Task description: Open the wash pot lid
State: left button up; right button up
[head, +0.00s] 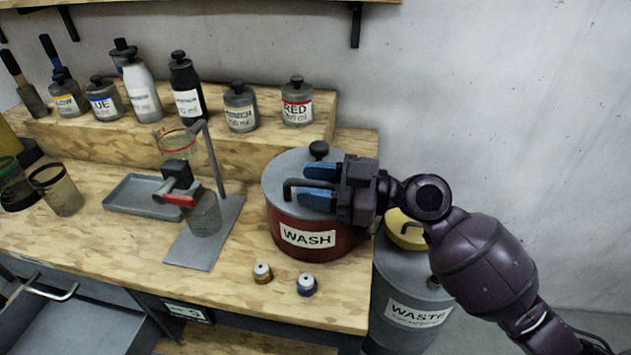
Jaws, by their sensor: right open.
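The wash pot (283,219) is a dark red cylinder with a white WASH label, standing at the right end of the wooden bench. Its grey lid (285,169) lies on top, with a black knob (319,150) at the back and a dark bar handle (291,187) at the front left. My right gripper (312,186) reaches in from the right above the lid. Its two blue fingers are apart, near the handle. I cannot tell whether they touch it. The right part of the lid is hidden behind the gripper. My left gripper is not in view.
A grey waste bin (398,283) with a yellow-topped lid stands right of the bench, under my right arm. A stand (222,206) with a cup is left of the pot. Two small capped jars (306,285) sit in front. Several bottles (187,92) line the raised shelf.

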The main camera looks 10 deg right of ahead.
grip_shut()
jog(key=shift+r, duration=0.1)
